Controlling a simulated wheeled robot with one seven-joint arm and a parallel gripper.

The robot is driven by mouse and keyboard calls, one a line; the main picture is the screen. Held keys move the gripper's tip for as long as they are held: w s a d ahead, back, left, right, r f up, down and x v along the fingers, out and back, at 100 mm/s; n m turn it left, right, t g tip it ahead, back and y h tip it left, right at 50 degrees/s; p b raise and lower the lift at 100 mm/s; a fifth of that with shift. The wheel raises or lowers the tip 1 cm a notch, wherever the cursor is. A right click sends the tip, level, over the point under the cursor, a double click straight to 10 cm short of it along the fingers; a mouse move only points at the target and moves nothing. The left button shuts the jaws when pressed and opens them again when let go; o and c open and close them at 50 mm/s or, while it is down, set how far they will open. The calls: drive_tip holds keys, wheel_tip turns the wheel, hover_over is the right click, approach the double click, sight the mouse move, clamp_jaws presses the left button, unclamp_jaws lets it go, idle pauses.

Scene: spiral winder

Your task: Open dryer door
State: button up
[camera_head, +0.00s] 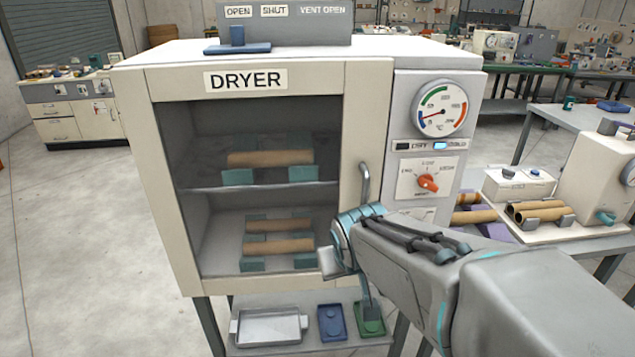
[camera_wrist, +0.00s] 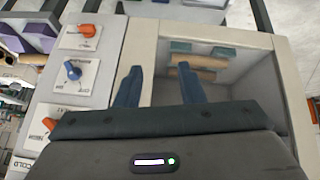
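The dryer (camera_head: 386,90) is a cream cabinet. Its glass-windowed door (camera_head: 164,200) looks closed, with a grey vertical handle (camera_head: 364,180) on the right edge. My gripper (camera_wrist: 158,88) shows two dark blue fingers spread apart in the wrist view, with nothing seen held between them. The door frame (camera_wrist: 146,48) shows beyond and between the fingers. In the head view my wrist is in front of the door's lower right, just below the handle, and my fingers are not clear there. The handle is not clearly seen in the wrist view; my gripper may hide it.
Tan tubes on teal supports lie on two shelves inside. Right of the door are a round gauge (camera_head: 440,108) and an orange knob (camera_head: 428,182). Trays sit on a shelf below (camera_head: 268,326). A bench with a white machine (camera_head: 590,185) stands at right; the floor at left is clear.

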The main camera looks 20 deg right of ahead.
drive_tip(key=w+d+r+t+h, duration=0.25)
drive_tip(key=w+d, duration=0.35)
drive_tip(key=d, duration=0.3)
drive_tip(key=n+t+y, duration=0.5)
drive_tip(key=t+y, duration=0.3)
drive_tip(key=y, duration=0.3)
approach(365, 194)
drive_tip(key=shift+h, duration=0.25)
drive_tip(key=p+x, duration=0.1)
drive_tip(key=x, duration=0.4)
drive_tip(key=p+x, duration=0.2)
drive_tip(key=x, duration=0.3)
drive_tip(key=shift+w+d+f, duration=0.15)
drive_tip(key=shift+w+f, duration=0.05)
drive_tip(key=shift+w, duration=0.1)
clamp_jaws()
